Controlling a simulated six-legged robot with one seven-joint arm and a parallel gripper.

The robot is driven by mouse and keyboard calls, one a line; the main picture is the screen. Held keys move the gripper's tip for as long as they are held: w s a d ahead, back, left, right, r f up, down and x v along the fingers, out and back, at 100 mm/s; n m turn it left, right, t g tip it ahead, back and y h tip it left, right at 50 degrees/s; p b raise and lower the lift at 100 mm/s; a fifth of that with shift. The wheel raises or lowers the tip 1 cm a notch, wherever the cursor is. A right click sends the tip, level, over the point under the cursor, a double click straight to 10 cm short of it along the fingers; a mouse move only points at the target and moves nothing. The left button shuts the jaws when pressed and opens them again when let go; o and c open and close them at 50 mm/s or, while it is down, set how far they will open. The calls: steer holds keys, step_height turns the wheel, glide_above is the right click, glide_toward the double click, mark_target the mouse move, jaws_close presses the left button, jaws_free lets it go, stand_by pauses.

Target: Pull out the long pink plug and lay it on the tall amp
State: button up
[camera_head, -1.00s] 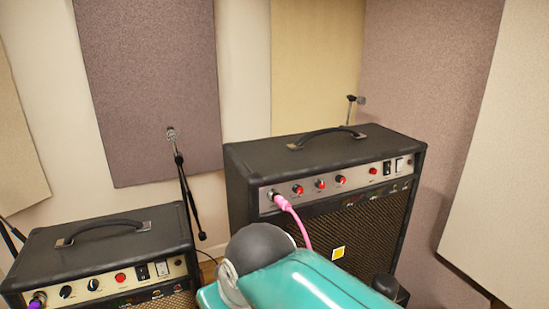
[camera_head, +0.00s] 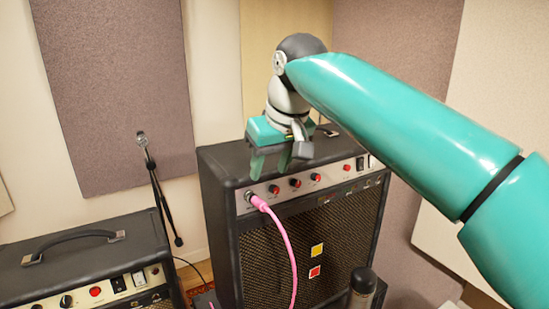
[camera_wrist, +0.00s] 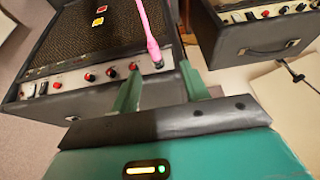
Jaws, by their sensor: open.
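The long pink plug (camera_head: 260,202) sits in the jack at the left end of the tall amp's control panel, with a pink cord hanging down the front. The tall black amp (camera_head: 223,205) stands upright in the middle of the head view. My gripper (camera_head: 270,162) is open and empty, with its fingers pointing down just above and behind the plug, near the amp's top front edge. In the wrist view the plug (camera_wrist: 151,40) appears between and beyond the open fingertips (camera_wrist: 162,78), apart from both. The amp (camera_wrist: 60,50) fills the left there.
A lower amp (camera_head: 90,262) with a cream panel stands at the left, and a microphone stand (camera_head: 160,195) is behind it. The amp's handle (camera_head: 326,131) is partly hidden by my arm. A dark cylindrical object (camera_head: 362,285) stands in front of the tall amp.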

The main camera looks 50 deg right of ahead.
mark_target(264, 204)
steer(key=x, duration=0.4)
steer(key=d+x, duration=0.1)
steer(key=x, duration=0.8)
steer(key=shift+w+d, duration=0.1)
steer(key=shift+d, duration=0.3)
steer(key=shift+c, duration=0.3)
jaws_close()
